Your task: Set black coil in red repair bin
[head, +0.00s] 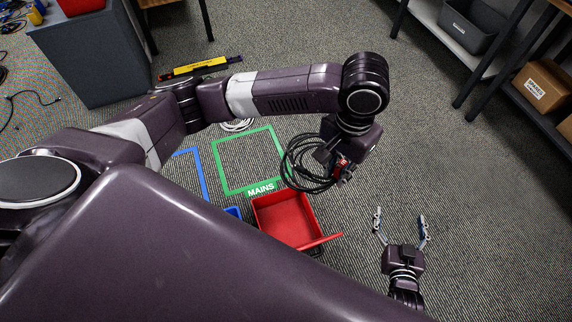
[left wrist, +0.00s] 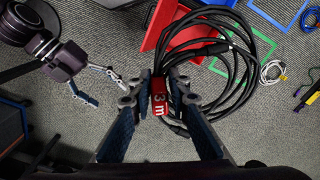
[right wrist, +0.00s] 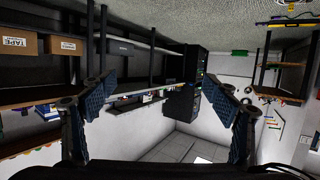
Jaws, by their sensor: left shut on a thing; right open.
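The black coil (head: 301,160) hangs from my left gripper (head: 338,170) in the head view. In the left wrist view my left gripper (left wrist: 160,103) is shut on the coil's red tag marked "3 m" (left wrist: 160,98), and the coil's loops (left wrist: 245,70) spread out to the right. The red bin (head: 284,220) stands on the floor below and to the left of the coil in the head view. It looks empty where it shows, and the coil partly hides it in the left wrist view (left wrist: 166,32). My right gripper (head: 401,225) is open and empty to the right of the bin.
A green floor outline marked MAINS (head: 262,188) lies behind the red bin, with a blue outline (head: 192,163) beside it. A white cable (head: 238,126) lies near the green outline. Shelves with boxes (head: 542,87) stand at the right.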

